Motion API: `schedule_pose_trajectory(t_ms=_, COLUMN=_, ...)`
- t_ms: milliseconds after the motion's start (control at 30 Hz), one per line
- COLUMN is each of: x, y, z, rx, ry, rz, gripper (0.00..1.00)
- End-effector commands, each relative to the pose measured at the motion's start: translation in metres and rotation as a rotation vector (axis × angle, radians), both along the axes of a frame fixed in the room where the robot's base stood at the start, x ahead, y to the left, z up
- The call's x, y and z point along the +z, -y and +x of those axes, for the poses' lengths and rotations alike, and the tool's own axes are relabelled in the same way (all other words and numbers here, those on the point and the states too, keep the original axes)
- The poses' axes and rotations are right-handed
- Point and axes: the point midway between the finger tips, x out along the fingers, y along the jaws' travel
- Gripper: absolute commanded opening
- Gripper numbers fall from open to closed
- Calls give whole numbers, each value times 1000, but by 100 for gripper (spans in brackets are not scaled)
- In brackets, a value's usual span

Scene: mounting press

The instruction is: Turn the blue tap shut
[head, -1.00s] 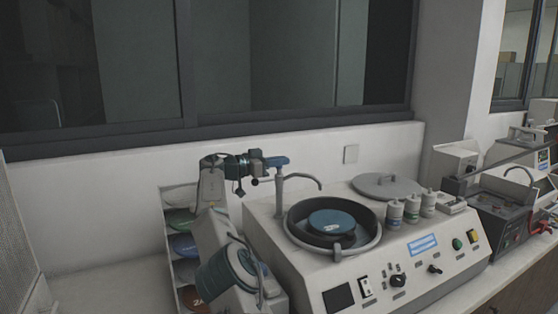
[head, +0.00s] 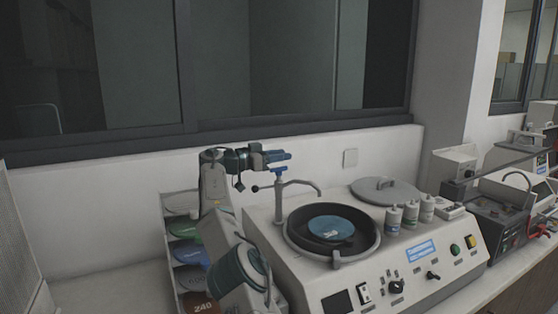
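The blue tap handle (head: 279,156) sits on top of a thin metal faucet (head: 279,200) with a curved spout, at the back left of the polishing machine. The spout (head: 302,184) reaches right over the machine's round bowl (head: 291,233), which holds a blue disc (head: 331,228).
A rack of coloured discs (head: 184,253) stands left of the machine, behind my arm. A round grey lid (head: 386,191) and several white bottles (head: 410,214) stand on the machine's right. A window ledge and white wall are close behind. The counter at far left is clear.

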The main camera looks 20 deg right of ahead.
Motion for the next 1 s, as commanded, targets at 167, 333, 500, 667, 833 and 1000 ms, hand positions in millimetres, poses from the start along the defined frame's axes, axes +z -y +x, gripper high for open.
schedule_pose_trajectory(t_ms=167, x=7, y=15, z=-16, rx=-3, ry=1, rz=0, gripper=32)
schedule_pose_trajectory(t_ms=333, x=24, y=34, z=-37, rx=-4, ry=2, rz=1, gripper=32)
schedule_pose_trajectory(t_ms=500, x=45, y=56, z=-60, rx=-3, ry=2, rz=1, gripper=32)
schedule_pose_trajectory(t_ms=667, x=60, y=71, z=-77, rx=-2, ry=1, rz=0, gripper=32)
schedule_pose_trajectory(t_ms=833, x=68, y=79, z=-84, rx=-2, ry=-1, rz=0, gripper=32)
schedule_pose_trajectory(t_ms=1000, x=70, y=80, z=-86, rx=-1, ry=-2, rz=-1, gripper=32)
